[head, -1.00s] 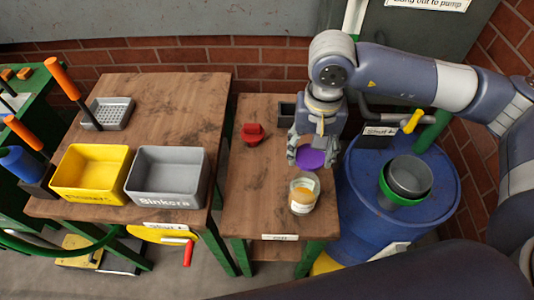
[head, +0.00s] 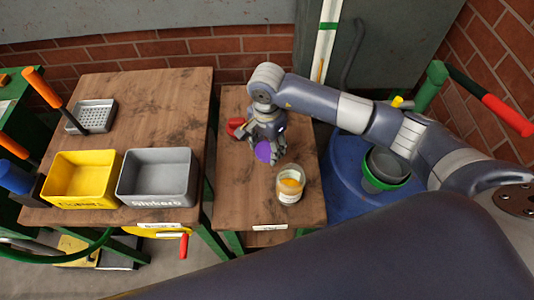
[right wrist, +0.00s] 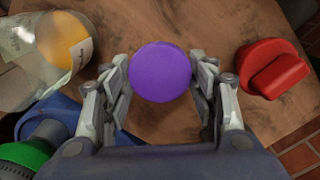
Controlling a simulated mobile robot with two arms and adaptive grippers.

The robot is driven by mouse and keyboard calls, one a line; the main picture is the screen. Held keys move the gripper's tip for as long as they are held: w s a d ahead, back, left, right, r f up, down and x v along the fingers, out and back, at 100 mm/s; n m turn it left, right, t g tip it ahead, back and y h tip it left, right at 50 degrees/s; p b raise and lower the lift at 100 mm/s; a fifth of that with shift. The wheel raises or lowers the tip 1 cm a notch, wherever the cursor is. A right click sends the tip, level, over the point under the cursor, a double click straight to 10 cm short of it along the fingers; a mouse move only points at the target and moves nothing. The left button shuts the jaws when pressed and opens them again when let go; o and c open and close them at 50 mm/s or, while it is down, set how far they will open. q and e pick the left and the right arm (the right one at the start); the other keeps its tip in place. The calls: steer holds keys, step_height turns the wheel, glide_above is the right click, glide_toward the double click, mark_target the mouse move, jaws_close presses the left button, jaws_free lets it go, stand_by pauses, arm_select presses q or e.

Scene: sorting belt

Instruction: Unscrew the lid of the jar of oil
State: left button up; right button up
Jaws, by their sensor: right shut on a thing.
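The jar of oil (head: 289,190) is clear glass with a pale label and yellow-orange contents. It stands upright on the small wooden table, with no lid visible on it. It also shows at the upper left in the right wrist view (right wrist: 50,45). My right gripper (head: 267,138) is shut on a round purple lid (head: 263,152), left of the jar and apart from it. In the right wrist view the purple lid (right wrist: 160,72) sits between both fingers. My left gripper is not in view.
A red knob-like object (head: 235,126) lies just left of my right gripper, also seen in the right wrist view (right wrist: 273,69). A blue barrel (head: 345,170) stands right of the small table (head: 240,205). Yellow (head: 50,190) and grey (head: 124,185) bins stand on the left table.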

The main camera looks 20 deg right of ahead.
mark_target(267, 150)
step_height(267, 150, down, 4)
steer(key=shift+f+p, duration=0.2)
steer(key=shift+p, duration=0.2)
steer(key=shift+f+b, duration=0.25)
steer(key=shift+b, duration=0.05)
steer(key=o, duration=1.2)
steer(key=shift+r, duration=0.1)
